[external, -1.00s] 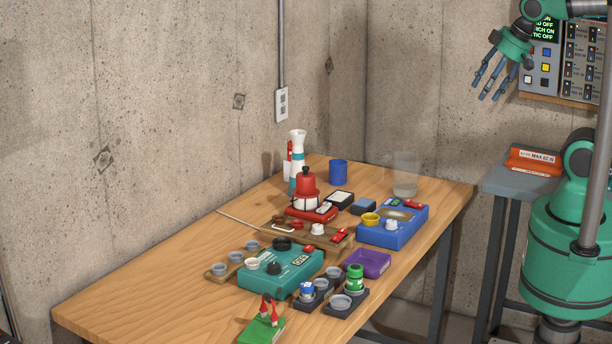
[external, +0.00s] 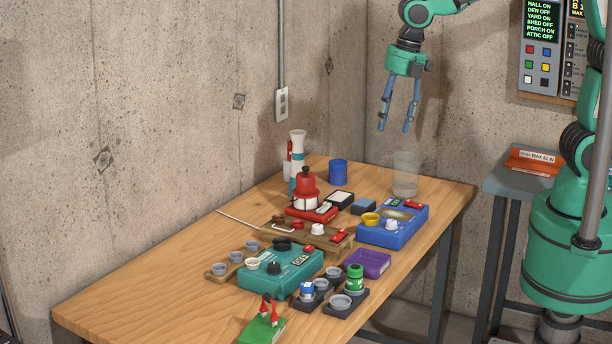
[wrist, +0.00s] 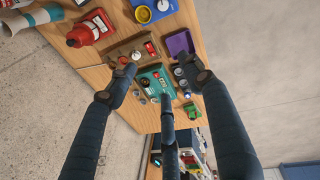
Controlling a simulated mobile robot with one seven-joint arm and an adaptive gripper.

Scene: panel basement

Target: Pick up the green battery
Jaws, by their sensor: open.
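The green battery (external: 355,279) is a green cylinder with pale bands. It stands upright in the dark holder (external: 345,304) near the front right of the wooden table. A blue and white cylinder (external: 307,291) stands in the neighbouring dark holder. My gripper (external: 394,129) is open and empty, high above the back right of the table and well apart from the battery. In the wrist view my gripper (wrist: 160,75) shows spread dark fingers over the table. I cannot make out the battery clearly there; a finger partly covers the holder area.
A purple tray (external: 368,263) sits just behind the battery. A teal box (external: 281,270) is left of it, and a blue box (external: 393,227) stands behind. A glass jar (external: 404,178) stands below my gripper. The table's left front (external: 150,285) is clear.

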